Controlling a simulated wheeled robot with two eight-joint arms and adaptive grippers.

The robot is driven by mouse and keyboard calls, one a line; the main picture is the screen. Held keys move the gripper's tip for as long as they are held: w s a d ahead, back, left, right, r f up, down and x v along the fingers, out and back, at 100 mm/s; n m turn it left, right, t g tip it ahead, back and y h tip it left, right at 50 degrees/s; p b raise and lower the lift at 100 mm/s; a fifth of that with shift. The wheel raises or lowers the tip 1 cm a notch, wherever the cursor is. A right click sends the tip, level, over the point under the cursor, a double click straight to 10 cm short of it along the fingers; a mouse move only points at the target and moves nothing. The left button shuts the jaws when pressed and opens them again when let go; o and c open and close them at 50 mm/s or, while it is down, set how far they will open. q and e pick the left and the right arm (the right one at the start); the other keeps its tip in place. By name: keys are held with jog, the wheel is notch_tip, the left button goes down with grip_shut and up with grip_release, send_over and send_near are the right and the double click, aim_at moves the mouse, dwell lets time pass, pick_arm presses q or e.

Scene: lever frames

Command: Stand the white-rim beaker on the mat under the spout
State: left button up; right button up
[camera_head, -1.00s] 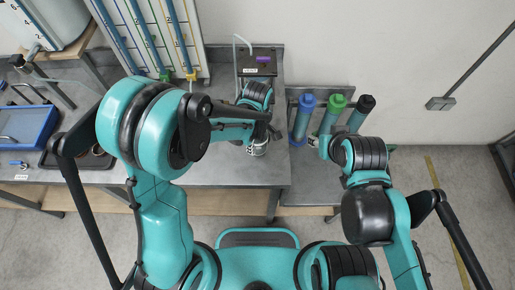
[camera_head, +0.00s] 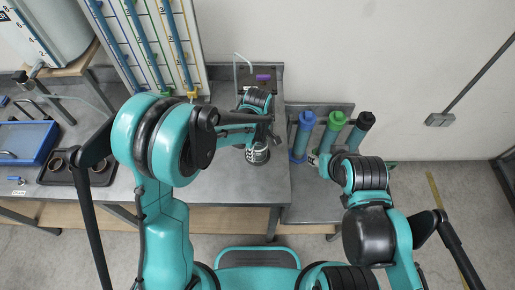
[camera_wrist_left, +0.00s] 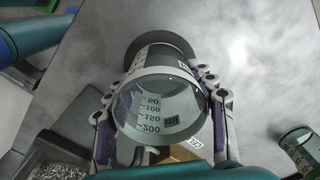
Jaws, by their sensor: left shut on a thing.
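The white-rim beaker (camera_wrist_left: 168,112) is clear glass with dark volume marks. In the left wrist view it stands between the two fingers of my left gripper (camera_wrist_left: 163,115), which is shut on it. In the head view the beaker (camera_head: 258,154) is over the grey bench, in front of the spout unit. A dark round disc (camera_wrist_left: 184,45) shows behind its base; I cannot tell if it is the mat or if they touch. The bent pale spout (camera_head: 236,68) rises at the back of the bench, partly behind my left arm. My right gripper's fingers do not show.
Blue (camera_head: 303,133), green (camera_head: 333,130) and black (camera_head: 360,131) topped cylinders stand right of the bench. A dark tray (camera_head: 75,178) with round vessels and a blue tray (camera_head: 30,140) lie left. Another glass vessel (camera_wrist_left: 302,147) is at the wrist view's right edge.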

pick_arm(q)
jog(key=shift+f+b, duration=0.3)
jog(key=shift+b, duration=0.05)
jog(key=o, duration=1.2)
notch_tip(320, 180, up, 12)
jog(key=shift+r, duration=0.1)
jog(key=s+a+m+t+b, duration=0.2)
jog(key=s+a+m+t, duration=0.1)
jog(key=s+a+m, duration=0.2)
jog(key=s+a+m+t+b, duration=0.2)
jog(key=s+a+m+t, duration=0.2)
jog(key=a, duration=0.8)
jog(key=s+m, duration=0.2)
jog(key=s, duration=0.2)
jog(key=shift+s+a+r, duration=0.3)
jog(key=shift+s+a, duration=0.05)
jog(key=shift+a, duration=0.05)
